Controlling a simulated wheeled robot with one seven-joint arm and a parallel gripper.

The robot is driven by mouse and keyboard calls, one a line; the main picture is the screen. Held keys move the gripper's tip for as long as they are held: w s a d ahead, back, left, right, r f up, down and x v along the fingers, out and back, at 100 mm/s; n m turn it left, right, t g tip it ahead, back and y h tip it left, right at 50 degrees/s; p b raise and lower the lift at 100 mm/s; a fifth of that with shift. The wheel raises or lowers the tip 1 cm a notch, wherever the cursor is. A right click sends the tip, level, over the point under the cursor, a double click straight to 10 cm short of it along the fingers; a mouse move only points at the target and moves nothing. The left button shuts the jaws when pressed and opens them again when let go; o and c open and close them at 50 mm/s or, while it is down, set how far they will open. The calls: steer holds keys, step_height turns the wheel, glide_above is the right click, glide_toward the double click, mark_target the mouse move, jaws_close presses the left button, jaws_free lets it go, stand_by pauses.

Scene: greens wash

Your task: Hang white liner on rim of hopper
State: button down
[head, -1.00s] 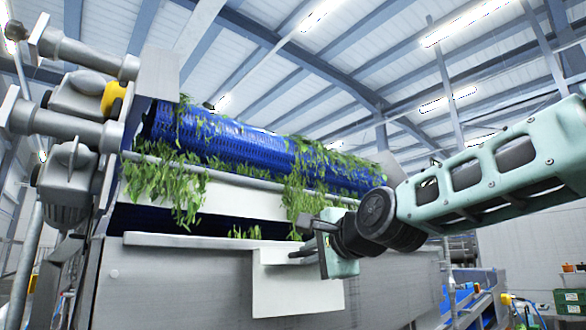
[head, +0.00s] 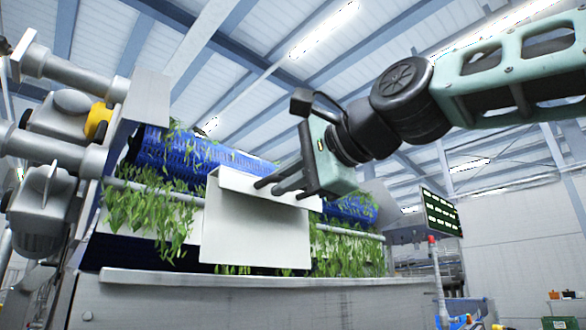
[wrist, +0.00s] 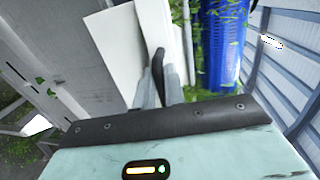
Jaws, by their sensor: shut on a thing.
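The white liner (head: 257,232) is a bent white plate with a folded top flange. My gripper (head: 268,190) is shut on the flange at the liner's upper right and holds it up. The hopper (head: 230,303) is the grey metal body at the bottom of the head view, with its rim (head: 180,277) running across. The liner's lower edge shows just above the rim; I cannot tell how far in front or behind it is. In the wrist view the liner (wrist: 121,45) lies beyond and left of the fingers (wrist: 162,80).
A blue roller belt (head: 180,152) with hanging green leaves (head: 150,212) is behind the liner. Grey pipes and a motor (head: 45,200) crowd the left side. A dark sign board (head: 441,213) and a red-topped post (head: 433,252) stand at the right.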

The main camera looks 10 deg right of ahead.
mark_target(258, 189)
steer(key=shift+w+r+p+x, duration=0.1)
steer(key=shift+r+p+x, duration=0.15)
steer(key=shift+p+x, duration=0.65)
steer(key=shift+w+r+p+x, duration=0.1)
steer(key=shift+r+p+x, duration=0.2)
steer(key=shift+x, duration=1.15)
steer(key=shift+r+p+x, duration=0.15)
steer(key=shift+p+x, duration=0.55)
steer(key=shift+x, duration=0.45)
steer(key=p+x, duration=0.2)
steer(key=r+p+x, duration=0.1)
steer(key=p+x, duration=0.2)
steer(key=shift+w, duration=0.35)
steer(key=shift+w+a+p, duration=0.25)
steer(key=shift+w+p, duration=0.05)
step_height(258, 189, down, 14)
steer(key=b, duration=1.1)
steer(key=shift+w+f+b, duration=0.1)
steer(key=shift+f+b, duration=0.05)
steer(key=shift+b, duration=0.25)
steer(key=c, duration=1.4)
jaws_free()
steer(key=shift+a, duration=0.1)
